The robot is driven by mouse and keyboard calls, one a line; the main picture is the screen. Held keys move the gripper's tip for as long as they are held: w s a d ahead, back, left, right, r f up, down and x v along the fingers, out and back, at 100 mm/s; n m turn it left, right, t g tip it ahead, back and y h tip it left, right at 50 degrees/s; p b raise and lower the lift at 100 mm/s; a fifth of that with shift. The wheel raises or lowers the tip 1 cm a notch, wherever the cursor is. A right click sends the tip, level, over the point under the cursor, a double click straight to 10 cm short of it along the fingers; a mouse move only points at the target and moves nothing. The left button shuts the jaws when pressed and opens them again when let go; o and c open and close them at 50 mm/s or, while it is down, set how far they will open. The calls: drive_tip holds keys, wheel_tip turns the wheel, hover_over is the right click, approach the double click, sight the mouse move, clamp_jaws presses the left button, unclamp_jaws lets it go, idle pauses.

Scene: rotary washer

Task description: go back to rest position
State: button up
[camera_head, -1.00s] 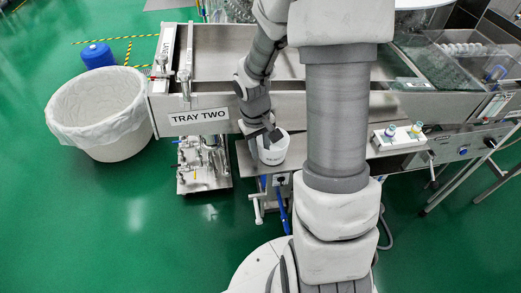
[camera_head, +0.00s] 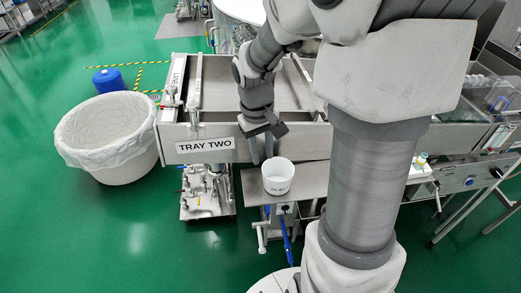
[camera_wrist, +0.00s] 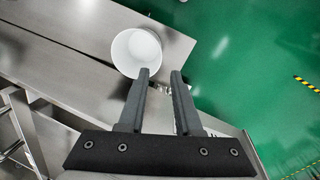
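My gripper (camera_head: 262,148) hangs in front of the steel trough labelled TRAY TWO, just behind and above a white cup (camera_head: 277,176). The cup stands upright on the narrow steel shelf (camera_head: 310,182). In the wrist view my gripper (camera_wrist: 160,74) is open, with an empty gap between its two dark fingers. There the white cup (camera_wrist: 137,52) shows beyond the left fingertip and looks empty inside. I cannot tell whether that fingertip touches it.
The TRAY TWO trough (camera_head: 235,146) is close by my gripper. A white-lined bin (camera_head: 108,137) and a blue container (camera_head: 108,80) stand on the left. Green floor (camera_head: 120,235) is free at the front left.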

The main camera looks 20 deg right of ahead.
drive_tip(key=s+a+r+t, duration=0.2)
drive_tip(key=s+a+r, duration=0.1)
drive_tip(key=s+r, duration=0.4)
drive_tip(key=s+a+r+t+y, duration=0.1)
drive_tip(key=s+a+r+t, duration=0.2)
drive_tip(key=s+r, duration=0.3)
drive_tip(key=shift+s+a+r+t, duration=0.3)
drive_tip(key=shift+s+a+r, duration=0.1)
drive_tip(key=shift+a+r, duration=0.25)
idle(0.4)
